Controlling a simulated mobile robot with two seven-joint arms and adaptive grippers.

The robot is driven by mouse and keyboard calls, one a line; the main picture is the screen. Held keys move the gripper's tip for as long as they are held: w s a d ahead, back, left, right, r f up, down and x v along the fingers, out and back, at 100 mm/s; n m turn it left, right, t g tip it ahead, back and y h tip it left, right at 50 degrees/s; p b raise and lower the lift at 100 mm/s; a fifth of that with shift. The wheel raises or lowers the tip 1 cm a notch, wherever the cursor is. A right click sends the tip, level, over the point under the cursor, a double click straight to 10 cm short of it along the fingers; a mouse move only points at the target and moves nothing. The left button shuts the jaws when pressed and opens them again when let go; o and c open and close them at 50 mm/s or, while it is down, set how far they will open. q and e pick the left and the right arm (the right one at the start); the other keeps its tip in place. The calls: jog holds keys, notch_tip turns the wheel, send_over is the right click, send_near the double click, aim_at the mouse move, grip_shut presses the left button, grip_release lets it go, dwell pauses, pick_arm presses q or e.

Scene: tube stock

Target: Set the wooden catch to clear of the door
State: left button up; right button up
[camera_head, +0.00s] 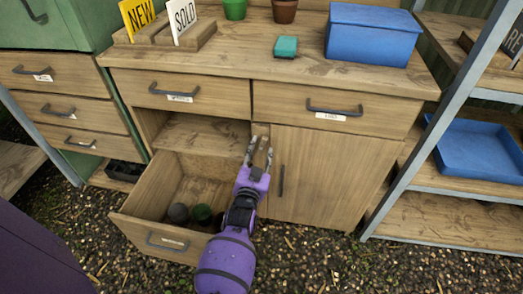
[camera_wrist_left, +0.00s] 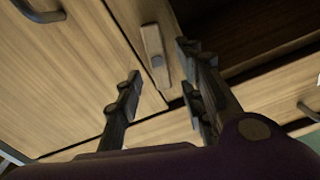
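In the head view my gripper is close to that spot and the catch is hard to make out. The door (camera_head: 325,175) is shut, with an upright dark handle. My left gripper (camera_head: 259,148) is in front of the post; its fingers (camera_wrist_left: 160,80) are spread, with nothing between them. My right gripper is not in view.
The lower left drawer (camera_head: 160,240) is pulled out, with dark pots inside, left of my arm. An open shelf space (camera_head: 205,135) is above it. A metal-framed rack with a blue tray (camera_head: 480,150) stands at the right. A blue box (camera_head: 372,40) is on the top.

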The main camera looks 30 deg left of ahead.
pick_arm(q)
jog(key=shift+x, duration=0.8)
jog(key=shift+c, duration=0.9)
jog(key=c, duration=0.5)
grip_shut()
jog(key=shift+a+r+n+p, duration=0.15)
jog(key=shift+n+p, duration=0.2)
jog(key=shift+n, duration=1.15)
jog(key=o, duration=0.7)
grip_release()
jog(key=v, duration=1.2)
jog(key=shift+a, duration=0.1)
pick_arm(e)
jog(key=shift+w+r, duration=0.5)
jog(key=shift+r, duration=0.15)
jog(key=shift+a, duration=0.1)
